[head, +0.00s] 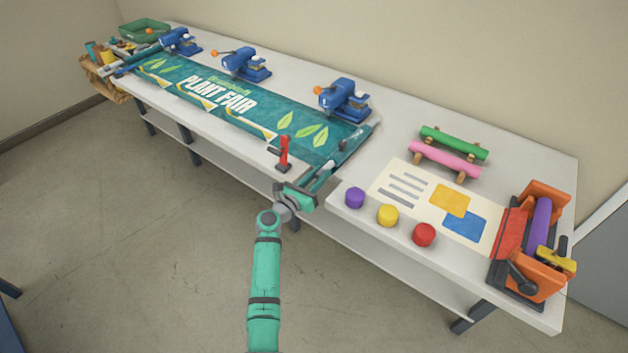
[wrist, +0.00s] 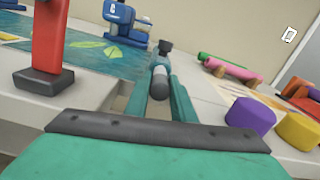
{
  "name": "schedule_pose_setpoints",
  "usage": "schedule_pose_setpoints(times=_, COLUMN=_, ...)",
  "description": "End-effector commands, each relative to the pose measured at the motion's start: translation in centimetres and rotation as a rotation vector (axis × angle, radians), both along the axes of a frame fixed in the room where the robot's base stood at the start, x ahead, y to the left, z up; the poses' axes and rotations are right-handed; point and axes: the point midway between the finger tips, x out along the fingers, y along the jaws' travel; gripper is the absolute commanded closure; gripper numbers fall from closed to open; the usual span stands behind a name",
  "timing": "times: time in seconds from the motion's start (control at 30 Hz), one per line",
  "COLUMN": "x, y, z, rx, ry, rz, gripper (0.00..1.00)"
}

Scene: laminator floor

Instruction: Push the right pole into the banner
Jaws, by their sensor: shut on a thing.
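The teal banner (head: 270,112) reading "PLANT FAIR" lies flat along the white table and shows in part in the wrist view (wrist: 98,52). The right pole (head: 343,152) lies along the banner's right end. In the wrist view its grey end (wrist: 159,84) sits between the fingers of my gripper (wrist: 160,96). My gripper (head: 318,183) is shut on this pole at the table's front edge. How far the pole reaches into the banner's sleeve is hidden.
A red upright clamp (head: 284,152) stands just left of my gripper. Blue devices (head: 342,100) line the banner's back edge. Purple (head: 354,197), yellow and red pieces lie to the right, before a printed sheet (head: 405,186) and an orange roller machine (head: 540,215).

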Motion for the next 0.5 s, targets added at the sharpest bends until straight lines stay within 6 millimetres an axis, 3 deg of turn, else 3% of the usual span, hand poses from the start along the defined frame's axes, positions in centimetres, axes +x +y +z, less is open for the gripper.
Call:
schedule_pose_setpoints(times=0.33, x=0.46, y=-0.03, z=-0.19, rx=0.001, ry=0.002, rz=0.006, gripper=1.00)
schedule_pose_setpoints(times=0.37, x=0.46, y=-0.02, z=-0.19, rx=0.002, ry=0.002, rz=0.006, gripper=0.75)
schedule_pose_setpoints(times=0.4, x=0.46, y=-0.02, z=-0.19, rx=0.002, ry=0.002, rz=0.006, gripper=0.66)
schedule_pose_setpoints(times=0.43, x=0.45, y=-0.01, z=-0.18, rx=0.001, ry=0.002, rz=0.006, gripper=0.59)
schedule_pose_setpoints(times=0.5, x=0.45, y=-0.01, z=-0.16, rx=0.001, ry=0.002, rz=0.006, gripper=0.59)
